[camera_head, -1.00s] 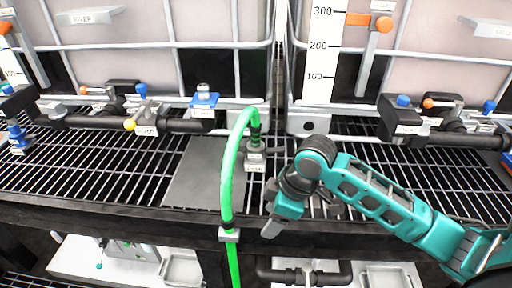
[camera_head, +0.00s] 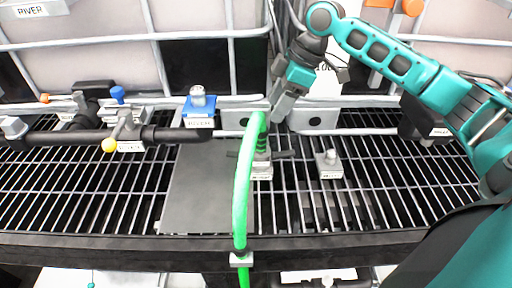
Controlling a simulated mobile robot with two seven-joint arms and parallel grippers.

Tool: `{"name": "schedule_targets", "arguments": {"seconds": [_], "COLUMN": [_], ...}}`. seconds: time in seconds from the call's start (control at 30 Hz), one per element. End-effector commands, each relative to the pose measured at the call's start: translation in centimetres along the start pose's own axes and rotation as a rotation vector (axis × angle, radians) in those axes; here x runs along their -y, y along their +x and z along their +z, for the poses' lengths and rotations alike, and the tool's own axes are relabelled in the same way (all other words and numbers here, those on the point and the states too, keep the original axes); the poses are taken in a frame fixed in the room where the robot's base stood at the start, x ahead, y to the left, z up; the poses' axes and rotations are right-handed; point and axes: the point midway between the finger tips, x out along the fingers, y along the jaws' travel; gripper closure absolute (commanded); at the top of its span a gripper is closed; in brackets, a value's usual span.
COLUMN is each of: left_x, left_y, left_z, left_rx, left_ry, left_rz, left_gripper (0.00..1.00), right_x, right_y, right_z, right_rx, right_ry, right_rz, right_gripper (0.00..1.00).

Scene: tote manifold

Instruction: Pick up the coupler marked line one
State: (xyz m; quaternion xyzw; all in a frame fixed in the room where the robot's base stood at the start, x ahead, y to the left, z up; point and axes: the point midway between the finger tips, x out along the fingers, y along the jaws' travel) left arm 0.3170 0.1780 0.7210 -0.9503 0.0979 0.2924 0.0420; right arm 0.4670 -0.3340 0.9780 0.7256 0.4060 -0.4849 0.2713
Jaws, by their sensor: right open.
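A green hose (camera_head: 242,200) rises over the front edge of the grating and bends down to a dark coupler (camera_head: 262,150). The coupler stands upright on a small grey block with a white label (camera_head: 262,172). A pale tag (camera_head: 241,260) is clipped around the hose lower down; I cannot read its print. My right gripper (camera_head: 279,112) reaches in from the right, pointing down, just above and behind the coupler. It is open with nothing visible in it and appears apart from the coupler. My left gripper is not in view.
A grey block with a short post (camera_head: 328,163) stands to the right. A black pipe with a yellow-tipped valve (camera_head: 122,130) and a blue fitting (camera_head: 198,108) lies left. Caged tanks (camera_head: 190,15) stand behind. A flat dark plate (camera_head: 200,200) lies on the grating.

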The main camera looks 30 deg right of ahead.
Motion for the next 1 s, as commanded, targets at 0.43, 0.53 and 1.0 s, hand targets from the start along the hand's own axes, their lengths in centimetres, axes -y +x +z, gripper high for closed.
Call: {"name": "schedule_targets", "arguments": {"seconds": [0.43, 0.53, 1.0], "left_x": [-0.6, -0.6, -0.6], "left_y": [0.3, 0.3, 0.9], "left_z": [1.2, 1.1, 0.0], "left_rx": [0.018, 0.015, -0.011], "left_ry": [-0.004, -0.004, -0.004], "left_rz": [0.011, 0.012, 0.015], "left_gripper": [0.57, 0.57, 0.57], "right_x": [0.0, -0.1, -0.4], "right_y": [6.0, 6.7, 11.0], "right_z": [0.0, -0.1, -0.3], "right_rx": [0.0, -0.001, 0.0], "right_ry": [0.0, 0.0, -0.001], "right_rz": [-0.001, -0.001, 0.001], "right_gripper": [0.41, 0.41, 0.41]}}
